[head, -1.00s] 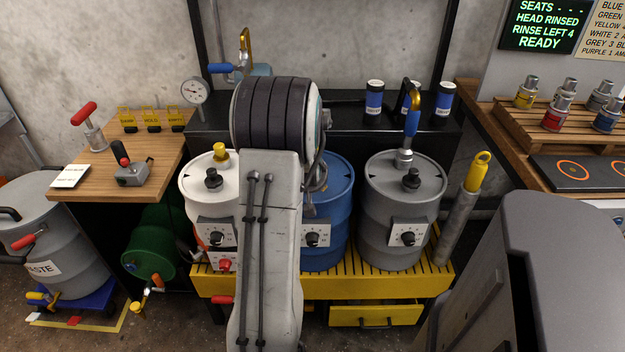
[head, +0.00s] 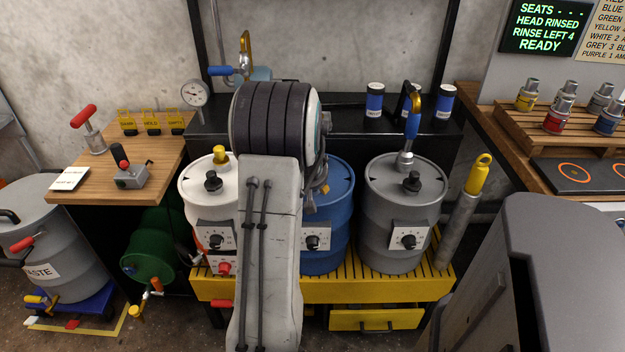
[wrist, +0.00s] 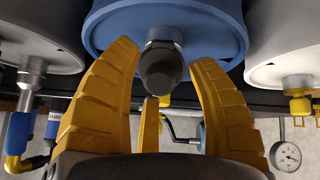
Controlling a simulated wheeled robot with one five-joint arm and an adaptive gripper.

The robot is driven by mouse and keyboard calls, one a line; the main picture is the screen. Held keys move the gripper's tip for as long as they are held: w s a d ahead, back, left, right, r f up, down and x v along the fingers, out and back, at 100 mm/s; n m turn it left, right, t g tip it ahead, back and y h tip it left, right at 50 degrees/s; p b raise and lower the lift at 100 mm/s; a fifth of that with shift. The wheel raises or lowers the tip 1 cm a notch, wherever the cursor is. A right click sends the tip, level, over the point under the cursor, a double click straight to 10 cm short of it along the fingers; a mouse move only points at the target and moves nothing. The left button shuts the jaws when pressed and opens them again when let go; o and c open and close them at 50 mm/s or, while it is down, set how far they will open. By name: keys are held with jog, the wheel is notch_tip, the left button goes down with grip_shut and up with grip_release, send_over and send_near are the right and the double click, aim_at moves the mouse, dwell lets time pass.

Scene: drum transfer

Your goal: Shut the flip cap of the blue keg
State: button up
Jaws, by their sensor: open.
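The blue keg (head: 337,190) stands between the white and grey kegs, partly hidden behind my arm in the head view. Its blue lid (wrist: 110,22) fills the top of the wrist view, which is upside down. A metal neck with a dark round end (wrist: 161,68) stands out from the lid. My gripper (wrist: 163,56) is open, with one yellow finger on each side of this fitting and gaps visible on both sides. Small yellow pieces show in the middle beyond the dark end; I cannot tell whether they are the flip cap or gripper parts. The head view hides the fingers.
The white keg (head: 196,190) with a yellow cap (head: 219,154) is close on the left. The grey keg (head: 385,205) on the right carries a tall coupler with a blue handle (head: 413,122). A black shelf (head: 350,138) stands behind. The kegs rest on a yellow slatted stand (head: 390,288).

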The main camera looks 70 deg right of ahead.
jog(key=v, duration=1.2)
dwell(0.3)
